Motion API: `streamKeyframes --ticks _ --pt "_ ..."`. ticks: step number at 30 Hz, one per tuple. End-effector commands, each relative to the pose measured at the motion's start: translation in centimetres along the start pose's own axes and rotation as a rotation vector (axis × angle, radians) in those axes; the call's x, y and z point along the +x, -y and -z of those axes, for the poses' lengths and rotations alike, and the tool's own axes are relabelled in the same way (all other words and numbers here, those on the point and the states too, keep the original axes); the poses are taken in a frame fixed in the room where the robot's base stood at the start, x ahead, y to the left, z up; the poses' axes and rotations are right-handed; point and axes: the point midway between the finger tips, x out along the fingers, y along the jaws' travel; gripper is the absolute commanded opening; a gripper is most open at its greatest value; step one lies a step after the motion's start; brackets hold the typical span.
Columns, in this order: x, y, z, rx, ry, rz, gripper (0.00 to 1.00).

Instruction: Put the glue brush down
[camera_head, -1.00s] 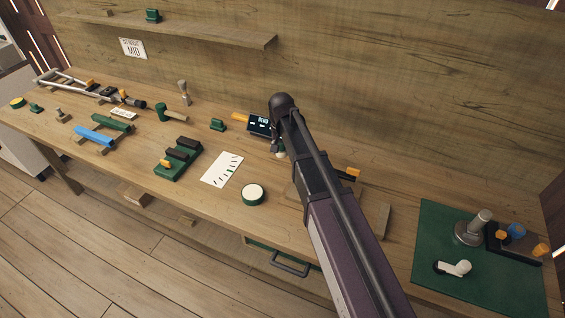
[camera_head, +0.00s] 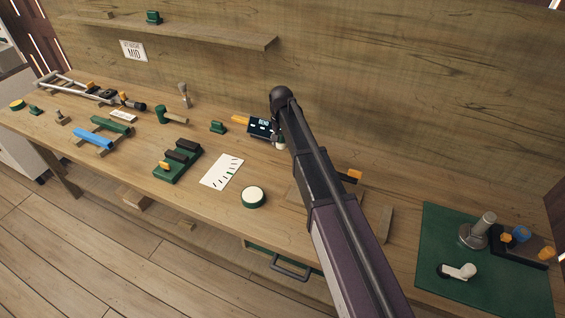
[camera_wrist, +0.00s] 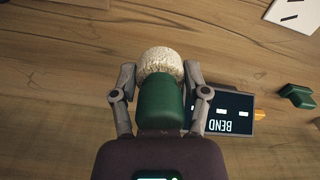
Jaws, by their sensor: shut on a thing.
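The glue brush, with a green body and pale, rough bristles (camera_wrist: 160,64), is between the two grey fingers of my gripper (camera_wrist: 160,84) in the wrist view. My gripper is shut on its green part. The bristle end points away from my palm, over the wooden bench top (camera_wrist: 60,90). I cannot tell whether the bristles touch the wood. In the head view my dark arm hides most of the gripper and brush. Only a small pale bit (camera_head: 281,146) shows beside the arm, just right of the dark BEND device.
The BEND device (camera_wrist: 230,112) lies close beside the right finger in the wrist view. A green block (camera_wrist: 297,95) and a marked white card (camera_head: 222,172) lie farther off. A round green-rimmed tin (camera_head: 253,197) stands near the front edge. A green mat (camera_head: 455,285) lies at right.

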Motion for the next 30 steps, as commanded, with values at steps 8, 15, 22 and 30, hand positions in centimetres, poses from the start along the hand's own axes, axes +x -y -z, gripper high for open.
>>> streamKeyframes --ticks 8,15,22,30 --pt "3.1 0.0 0.0 0.001 0.0 0.0 0.21" --pt "5.0 -0.1 0.0 0.001 0.0 0.0 0.21" --pt "5.4 -0.1 0.0 0.001 0.0 0.0 0.21" --pt "5.4 -0.1 0.1 0.002 0.0 0.0 0.21"
